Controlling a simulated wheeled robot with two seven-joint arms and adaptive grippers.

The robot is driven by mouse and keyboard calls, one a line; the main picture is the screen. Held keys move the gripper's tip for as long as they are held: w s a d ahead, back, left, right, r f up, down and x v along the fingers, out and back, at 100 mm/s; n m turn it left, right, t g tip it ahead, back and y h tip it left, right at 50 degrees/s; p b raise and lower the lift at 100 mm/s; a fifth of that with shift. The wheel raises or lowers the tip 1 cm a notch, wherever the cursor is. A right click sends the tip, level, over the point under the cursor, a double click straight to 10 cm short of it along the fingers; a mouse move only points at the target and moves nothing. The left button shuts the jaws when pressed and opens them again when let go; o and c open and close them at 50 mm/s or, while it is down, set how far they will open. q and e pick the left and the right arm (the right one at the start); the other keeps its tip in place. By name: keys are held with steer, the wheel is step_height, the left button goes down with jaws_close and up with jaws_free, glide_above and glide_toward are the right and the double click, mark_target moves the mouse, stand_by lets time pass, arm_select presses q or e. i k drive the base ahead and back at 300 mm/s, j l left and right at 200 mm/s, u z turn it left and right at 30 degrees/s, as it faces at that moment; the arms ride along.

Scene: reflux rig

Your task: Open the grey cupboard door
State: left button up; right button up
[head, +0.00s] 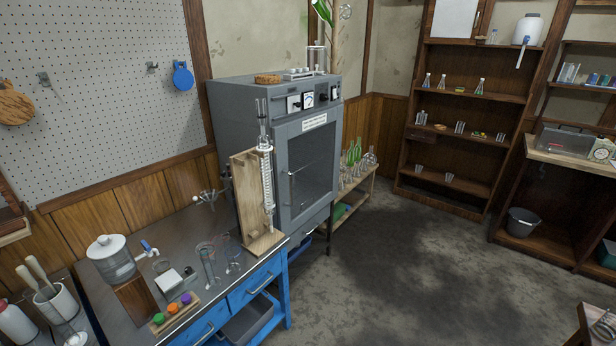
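The grey cupboard (240,120) stands against the back wall, left of the picture's middle. Its front door (289,140) has a dark window panel and looks shut. A small light handle (291,173) sits on the left side of the door. A wooden stand with a glass condenser (267,185) is in front of the cupboard's left part and hides some of its front edge. Neither of my grippers is in view.
A blue bench with a metal top (180,235) holds a jar (110,258) and glassware at the left. A low shelf with bottles (355,180) stands right of the cupboard. Wooden shelves (455,110) line the far right. The grey floor (400,270) between is clear.

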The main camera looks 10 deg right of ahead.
mark_target(280, 133)
steer(key=i+l+z, duration=0.1)
steer(key=i+l, duration=0.3)
steer(key=i, duration=0.15)
steer(key=i+l+z, duration=0.1)
steer(key=i+l, duration=0.2)
steer(key=i, duration=0.25)
